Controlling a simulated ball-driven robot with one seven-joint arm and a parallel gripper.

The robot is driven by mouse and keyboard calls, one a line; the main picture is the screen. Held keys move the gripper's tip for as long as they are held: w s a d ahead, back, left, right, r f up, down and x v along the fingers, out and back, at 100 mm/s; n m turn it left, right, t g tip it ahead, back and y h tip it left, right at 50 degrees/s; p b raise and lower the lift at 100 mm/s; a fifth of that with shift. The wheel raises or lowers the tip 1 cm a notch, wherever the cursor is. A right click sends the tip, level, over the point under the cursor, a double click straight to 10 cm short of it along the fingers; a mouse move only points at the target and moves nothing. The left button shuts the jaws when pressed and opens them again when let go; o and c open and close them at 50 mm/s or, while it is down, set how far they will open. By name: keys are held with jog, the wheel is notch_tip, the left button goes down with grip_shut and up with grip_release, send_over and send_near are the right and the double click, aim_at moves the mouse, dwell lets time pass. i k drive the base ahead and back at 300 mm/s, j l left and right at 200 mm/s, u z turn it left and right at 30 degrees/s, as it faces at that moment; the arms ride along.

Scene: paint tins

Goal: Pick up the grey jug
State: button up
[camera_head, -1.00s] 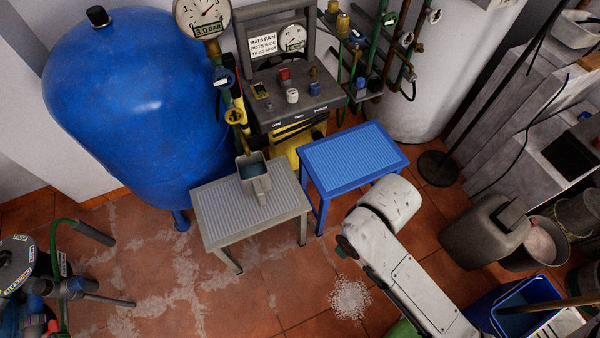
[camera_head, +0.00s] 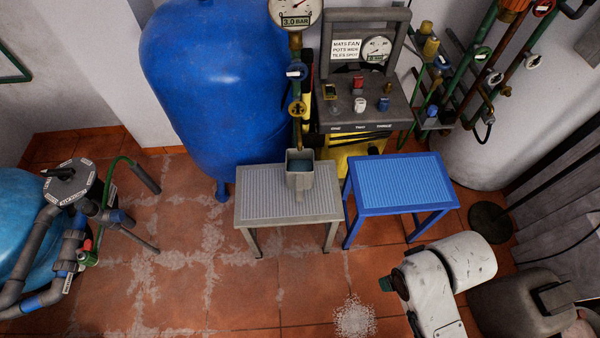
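The grey jug (camera_head: 300,182) stands upright on the ribbed top of a grey table (camera_head: 255,205), near its back edge. Its open top shows a blue-grey inside; I cannot tell whether that is liquid. A paler upright part, perhaps the handle, shows on its front side. The jug is in full view and nothing touches it except the table. White links of my own arm show at the lower right, well apart from the jug. My gripper is not in view.
A blue table (camera_head: 403,183) stands just right of the grey one. Behind are a big blue tank (camera_head: 215,90), a gauge (camera_head: 295,12) and a control panel (camera_head: 362,95). Pipework (camera_head: 75,230) is at left. The tiled floor (camera_head: 215,270) in front is clear, with pale stains.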

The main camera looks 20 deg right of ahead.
aim_at(299, 166)
jog(key=i+j, duration=0.95)
